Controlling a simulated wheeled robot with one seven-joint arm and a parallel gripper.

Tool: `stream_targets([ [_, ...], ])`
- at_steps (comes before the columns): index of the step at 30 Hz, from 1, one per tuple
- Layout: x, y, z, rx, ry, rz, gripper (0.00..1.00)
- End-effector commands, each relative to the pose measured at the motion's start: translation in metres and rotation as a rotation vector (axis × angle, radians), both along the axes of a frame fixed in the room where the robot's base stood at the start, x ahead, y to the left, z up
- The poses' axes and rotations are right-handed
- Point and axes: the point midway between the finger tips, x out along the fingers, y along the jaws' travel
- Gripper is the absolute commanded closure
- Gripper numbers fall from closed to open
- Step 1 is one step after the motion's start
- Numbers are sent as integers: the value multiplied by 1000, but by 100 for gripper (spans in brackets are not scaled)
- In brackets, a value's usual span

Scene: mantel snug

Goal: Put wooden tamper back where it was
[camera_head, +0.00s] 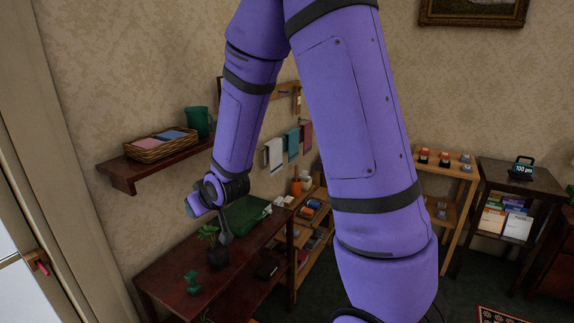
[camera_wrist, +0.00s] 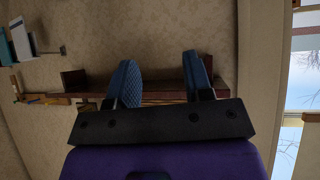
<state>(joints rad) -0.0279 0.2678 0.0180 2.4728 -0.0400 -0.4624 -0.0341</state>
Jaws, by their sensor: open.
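I cannot make out a wooden tamper for certain in either view. My gripper (camera_head: 191,206) is above the left part of the dark red table (camera_head: 168,272) and below the wall shelf (camera_head: 125,175) in the head view. In the wrist view my gripper (camera_wrist: 160,78) shows two blue pads wide apart with nothing held between them. The dark red shelf (camera_wrist: 160,86) shows behind the pads, apart from them. My own arm hides much of the middle of the head view.
The shelf bears a wicker basket (camera_head: 157,153) and a green container (camera_head: 197,122). A green tray (camera_head: 243,218), a small plant (camera_head: 208,233) and a green object (camera_head: 192,282) are on the table. Towels (camera_head: 292,145) hang behind. A wooden rack (camera_head: 448,205) stands right.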

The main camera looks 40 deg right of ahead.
Motion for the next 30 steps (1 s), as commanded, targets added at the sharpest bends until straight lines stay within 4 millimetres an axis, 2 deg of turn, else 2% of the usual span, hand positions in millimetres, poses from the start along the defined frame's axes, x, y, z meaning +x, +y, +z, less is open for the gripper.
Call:
stream_targets([
  [1, -7, -2, 18, -2, 8, -6, 53],
  [3, -17, -4, 37, -3, 32, -13, 53],
  [8, -48, -9, 78, -6, 90, -31, 53],
  [15, -106, -16, 131, -4, 176, -58, 53],
  [20, -153, -20, 160, -1, 235, -75, 53],
  [24, -197, -22, 181, 4, 284, -88, 53],
  [30, -258, -24, 201, 13, 352, -103, 53],
])
